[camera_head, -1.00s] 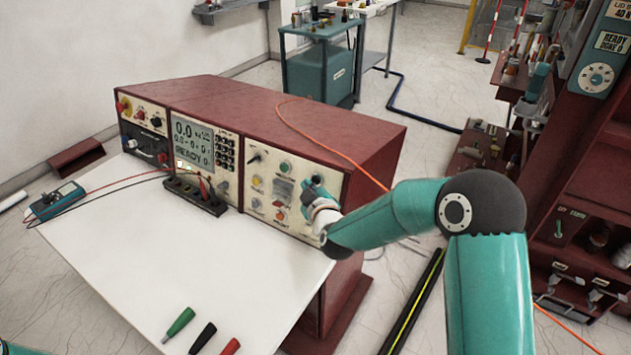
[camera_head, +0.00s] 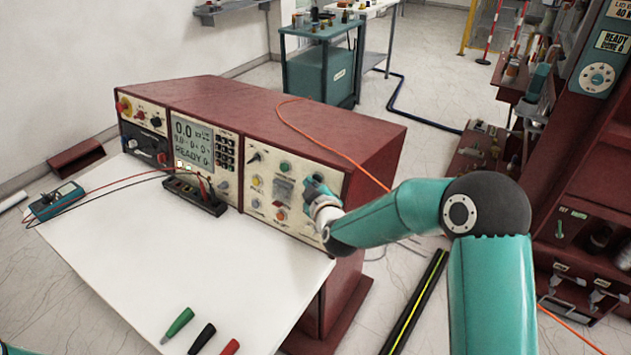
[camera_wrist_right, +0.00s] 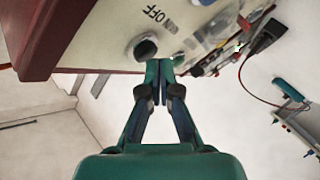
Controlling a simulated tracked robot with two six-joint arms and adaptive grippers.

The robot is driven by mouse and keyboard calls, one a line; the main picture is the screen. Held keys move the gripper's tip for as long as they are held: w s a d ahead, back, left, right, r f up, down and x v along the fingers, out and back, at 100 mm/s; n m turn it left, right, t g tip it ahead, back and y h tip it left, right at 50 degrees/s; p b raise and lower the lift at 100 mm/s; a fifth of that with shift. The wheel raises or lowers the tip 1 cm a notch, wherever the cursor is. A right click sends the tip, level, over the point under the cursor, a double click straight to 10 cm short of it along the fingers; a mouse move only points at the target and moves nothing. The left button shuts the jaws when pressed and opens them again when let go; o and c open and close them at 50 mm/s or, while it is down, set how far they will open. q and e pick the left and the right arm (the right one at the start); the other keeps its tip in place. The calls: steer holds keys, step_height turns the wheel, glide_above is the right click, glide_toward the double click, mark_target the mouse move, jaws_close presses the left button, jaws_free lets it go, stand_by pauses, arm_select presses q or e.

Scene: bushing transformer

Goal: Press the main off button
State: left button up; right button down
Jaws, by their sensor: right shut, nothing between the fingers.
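In the right wrist view a dark round button (camera_wrist_right: 145,48) sits on the cream panel beside the printed word OFF (camera_wrist_right: 155,14). My right gripper (camera_wrist_right: 160,72) is shut and empty. Its fingertips appear right beside the dark button; I cannot tell whether they touch the panel. In the head view the right gripper (camera_head: 313,187) is at the right end of the panel and hides part of it, including the button. My left gripper is not in view.
A black terminal block (camera_head: 194,194) with leads sits before the console, and a multimeter (camera_head: 57,200) lies at the table's left. Green, black and red probes (camera_head: 178,325) lie at the front edge. An orange cable crosses the console top. The table's middle is clear.

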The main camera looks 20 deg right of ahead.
steer(key=shift+w+d+f+b, duration=0.1)
steer(key=shift+w+d+b, duration=0.2)
steer(key=shift+d, duration=0.1)
stand_by(0.7)
steer(key=shift+a, duration=0.1)
steer(key=shift+s+a+r, duration=0.2)
steer(key=shift+s+a, duration=0.35)
steer(key=shift+a, duration=0.05)
steer(key=shift+s+a+r, duration=0.3)
steer(key=shift+s+a, duration=0.45)
steer(key=shift+a, duration=0.25)
steer(key=shift+s+a+r, duration=0.3)
steer(key=shift+s+a, duration=0.45)
steer(key=shift+a, duration=0.2)
stand_by(2.1)
